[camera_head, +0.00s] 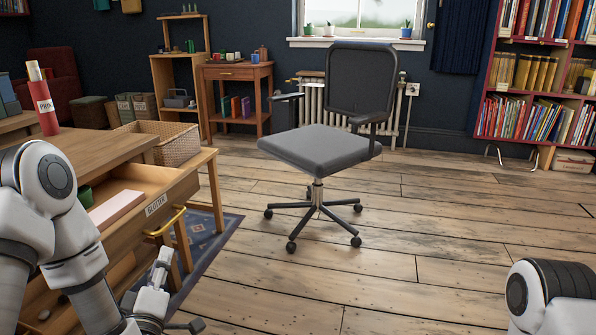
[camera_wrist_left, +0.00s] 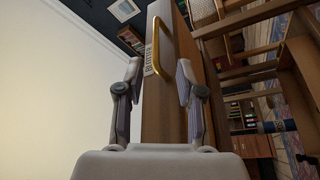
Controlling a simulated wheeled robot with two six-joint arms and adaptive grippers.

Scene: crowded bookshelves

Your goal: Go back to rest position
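My left gripper (camera_head: 178,291) is in front of the desk drawer, low and beside its brass handle (camera_head: 166,222). In the left wrist view the gripper (camera_wrist_left: 158,70) has its two fingers spread with nothing held between them. The handle (camera_wrist_left: 155,46) shows beyond the fingertips and looks apart from them. The drawer (camera_head: 158,206), labelled BLOTTER, is pulled open; a pink flat item (camera_head: 116,208) and a green object (camera_head: 85,197) lie inside. Only a link of my right arm shows at the lower right; its gripper is outside the picture.
A grey swivel chair (camera_head: 318,150) stands on the plank floor right of the desk. A red bookshelf (camera_head: 535,85) is at the back right. Floor (camera_head: 400,260) in front is clear.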

